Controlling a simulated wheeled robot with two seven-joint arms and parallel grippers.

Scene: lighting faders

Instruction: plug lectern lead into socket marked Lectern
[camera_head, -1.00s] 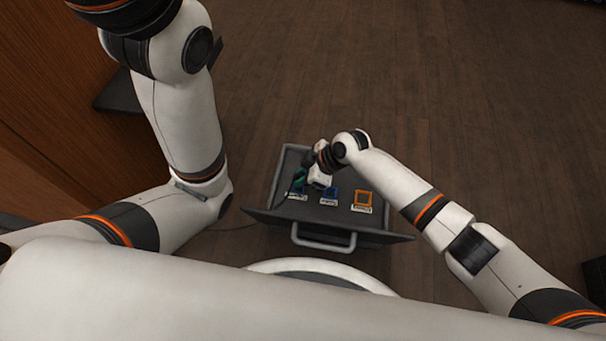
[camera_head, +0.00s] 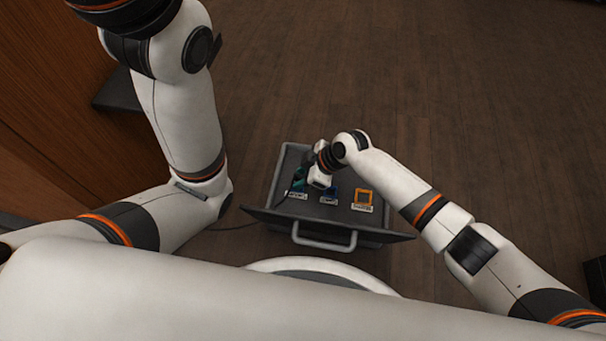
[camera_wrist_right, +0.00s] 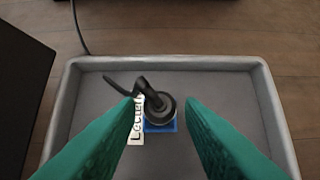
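In the right wrist view a black round plug (camera_wrist_right: 159,105) with its lead bent out to the left sits over a blue square socket (camera_wrist_right: 160,127). Whether it is fully seated I cannot tell. A white label (camera_wrist_right: 136,128) reading "Lectern" lies left of the socket. My right gripper (camera_wrist_right: 163,98) has green fingers, one on each side of the plug, with a gap visible at the right finger. In the head view the right gripper (camera_head: 300,180) is over the leftmost socket position of the case. My left arm shows at left; its gripper is not visible.
The shallow grey case (camera_head: 375,222) has a handle (camera_head: 324,240) on its near side. A middle blue socket (camera_head: 331,190) and an orange socket (camera_head: 364,196) stand to the right. A cable (camera_wrist_right: 77,28) runs outside the case.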

